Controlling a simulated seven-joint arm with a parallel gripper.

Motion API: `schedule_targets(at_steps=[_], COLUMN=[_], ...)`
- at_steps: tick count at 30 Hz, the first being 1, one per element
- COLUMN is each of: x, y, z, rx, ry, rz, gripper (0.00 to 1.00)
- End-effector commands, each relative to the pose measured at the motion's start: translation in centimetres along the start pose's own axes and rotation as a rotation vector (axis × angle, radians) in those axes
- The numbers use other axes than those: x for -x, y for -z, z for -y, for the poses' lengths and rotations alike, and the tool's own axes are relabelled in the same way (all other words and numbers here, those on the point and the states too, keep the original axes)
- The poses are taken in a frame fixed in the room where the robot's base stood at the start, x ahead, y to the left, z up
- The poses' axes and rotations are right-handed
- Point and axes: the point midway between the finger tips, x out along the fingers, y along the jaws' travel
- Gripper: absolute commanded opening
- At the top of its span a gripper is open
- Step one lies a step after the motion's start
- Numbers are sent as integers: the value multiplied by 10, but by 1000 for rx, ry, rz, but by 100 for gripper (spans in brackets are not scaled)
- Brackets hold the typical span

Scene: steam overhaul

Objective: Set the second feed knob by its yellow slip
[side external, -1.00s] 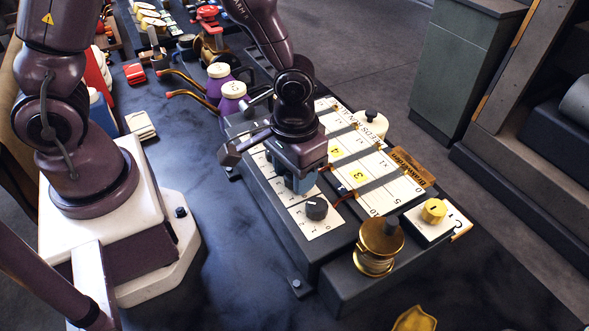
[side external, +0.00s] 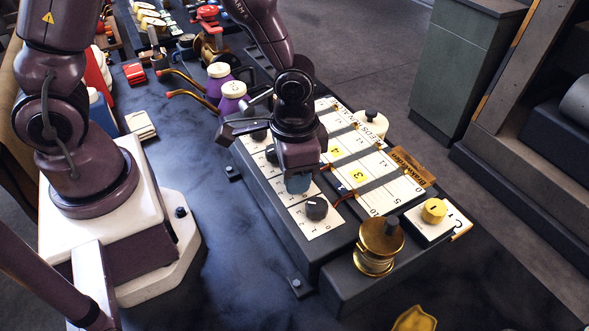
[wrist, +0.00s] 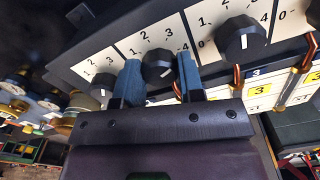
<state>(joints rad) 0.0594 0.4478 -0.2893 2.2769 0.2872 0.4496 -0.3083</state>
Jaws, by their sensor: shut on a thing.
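The feed knobs are black dials in a row on a white numbered panel. My gripper (side external: 298,186) points down over the row, just behind the front knob (side external: 316,208). In the wrist view its two blue fingers (wrist: 157,80) stand on either side of a black knob (wrist: 158,65), shut on it. This knob is second from the front; part of its white pointer mark shows at its lower right. My gripper hides it in the side view. Yellow slips reading 4 (side external: 334,151) and 3 (side external: 357,176) lie on the white strips to the right.
Neighbouring knobs stand close on both sides, one to the left (wrist: 104,82) and one to the right (wrist: 240,40) in the wrist view. A brass spool (side external: 377,248) and a yellow knob (side external: 433,211) are at the front right. Purple bottles (side external: 234,98) stand behind.

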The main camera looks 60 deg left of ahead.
Motion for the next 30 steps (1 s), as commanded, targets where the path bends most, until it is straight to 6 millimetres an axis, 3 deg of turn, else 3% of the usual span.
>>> schedule_targets(at_steps=[15,30], x=[1,1], y=[0,1], z=[0,0], rx=[-343,-411], ry=[1,2], rz=[-1,-2], gripper=[12,12])
